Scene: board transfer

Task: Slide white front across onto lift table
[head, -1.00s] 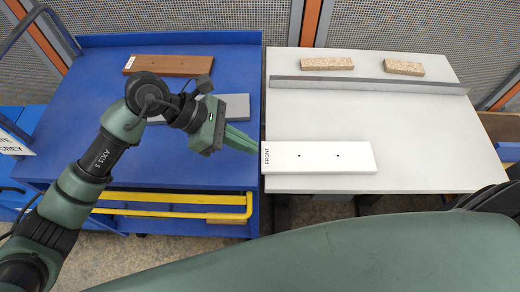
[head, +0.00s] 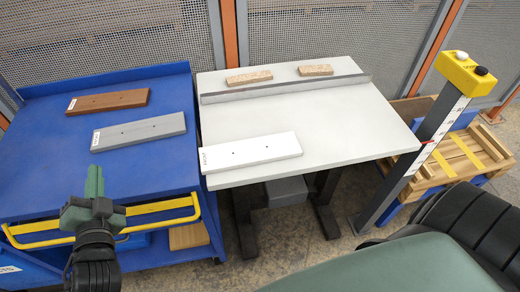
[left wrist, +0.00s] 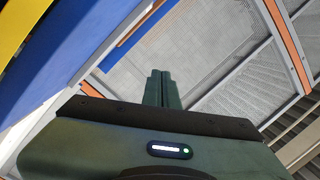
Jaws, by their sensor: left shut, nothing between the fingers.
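The white front (head: 250,152) lies flat on the pale lift table (head: 310,125), near its front left corner, with its labelled end at the table's left edge. My left gripper (head: 95,182) is shut and empty. It points up over the front part of the blue cart (head: 150,165), left of the white front and apart from it. In the left wrist view the closed fingers (left wrist: 161,90) show with nothing between them. My right gripper is not in view.
A brown board (head: 107,101) and a grey board (head: 139,131) lie on the blue cart. A metal fence bar (head: 285,88) crosses the back of the lift table, with two chipboard blocks (head: 249,77) behind it. A post with a yellow button box (head: 468,72) stands at the right.

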